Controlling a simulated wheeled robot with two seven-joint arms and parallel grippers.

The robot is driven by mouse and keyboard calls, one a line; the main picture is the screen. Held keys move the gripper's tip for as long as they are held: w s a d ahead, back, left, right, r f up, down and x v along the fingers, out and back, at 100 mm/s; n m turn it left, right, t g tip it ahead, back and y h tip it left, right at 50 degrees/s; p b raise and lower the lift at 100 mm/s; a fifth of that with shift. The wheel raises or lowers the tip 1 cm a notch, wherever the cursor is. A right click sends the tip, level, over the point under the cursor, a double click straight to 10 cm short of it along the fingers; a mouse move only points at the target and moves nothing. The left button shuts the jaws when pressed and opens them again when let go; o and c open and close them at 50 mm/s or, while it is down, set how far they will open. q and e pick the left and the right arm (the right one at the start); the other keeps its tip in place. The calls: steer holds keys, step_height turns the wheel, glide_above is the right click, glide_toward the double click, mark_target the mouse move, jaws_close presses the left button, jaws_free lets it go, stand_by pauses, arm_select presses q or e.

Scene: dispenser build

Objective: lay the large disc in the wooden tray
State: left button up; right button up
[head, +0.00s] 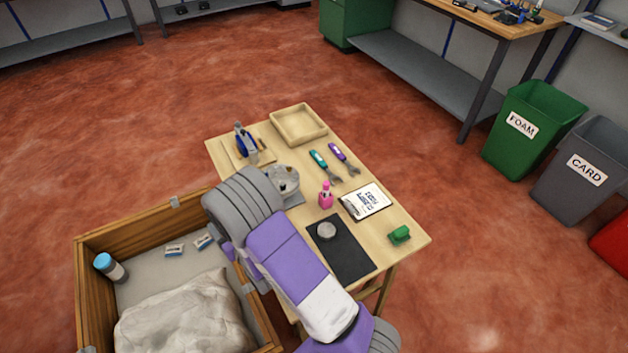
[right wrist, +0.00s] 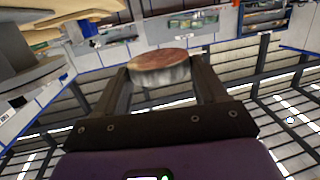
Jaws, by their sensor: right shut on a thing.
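In the right wrist view a thick round metal disc (right wrist: 160,68), grey at the side with a reddish-brown upper face, sits between the two dark fingers of my right gripper (right wrist: 163,78). The gripper is shut on it. In the head view my right arm crosses the table's left front side, and its gripper and the held disc are hidden or cannot be made out. The shallow wooden tray (head: 318,136) stands empty at the table's far edge. A small grey disc (head: 326,230) lies on the black mat (head: 346,252). My left gripper is not in view.
Between arm and tray, a round grey object (head: 284,176) stands on a grey plate. A blue tool (head: 243,145), two wrenches, a pink bottle (head: 326,195), a clipboard (head: 365,201) and a green block (head: 399,235) stand around. A wooden crate (head: 150,221) is at left.

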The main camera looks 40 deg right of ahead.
steer(key=w+d+r+m+g+h+b, duration=0.2)
steer(key=w+d+m+g+h+b, duration=0.2)
steer(key=w+d+m+g+h, duration=0.65)
steer(key=w+f+b, duration=0.1)
steer(key=f, duration=0.2)
steer(key=w+d+f+t+h+b, duration=0.1)
steer(key=w+f, duration=0.1)
steer(key=f, duration=0.1)
steer(key=w+d+f+t+h+b, duration=0.1)
steer(key=f+b, duration=0.1)
steer(key=f, duration=0.2)
steer(key=shift+w+d+m+t+h, duration=0.2)
steer(key=shift+m+t+h, duration=0.05)
steer(key=shift+m, duration=0.1)
steer(key=o, duration=1)
steer(key=shift+f, duration=0.25)
steer(key=shift+o, duration=1)
